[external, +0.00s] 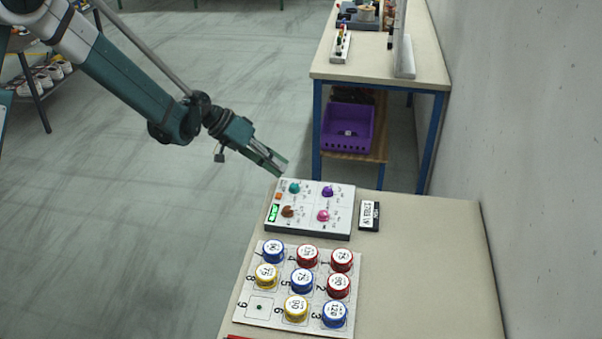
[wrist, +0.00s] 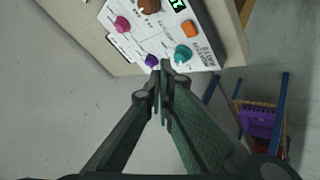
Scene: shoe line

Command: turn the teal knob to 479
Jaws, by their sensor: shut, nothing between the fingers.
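The teal knob (external: 294,188) is at the far left corner of a white control panel (external: 336,206) on the table. The knob also shows in the wrist view (wrist: 183,53), just right of my fingertips. My gripper (external: 281,170) is shut and empty, close above the panel's far edge beside the teal knob. In the wrist view its tips (wrist: 163,68) lie between the purple knob (wrist: 151,61) and the teal knob; I cannot tell whether they touch anything. A small green display (external: 273,213) is lit on the panel; its number is too small to read.
Brown (external: 288,211), purple and pink (external: 323,215) knobs and an orange button (external: 278,196) share the panel. A small black-and-white label box (external: 369,215) lies right of it. A board (external: 264,308) with several coloured round pieces is in front. The table's right side is clear.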

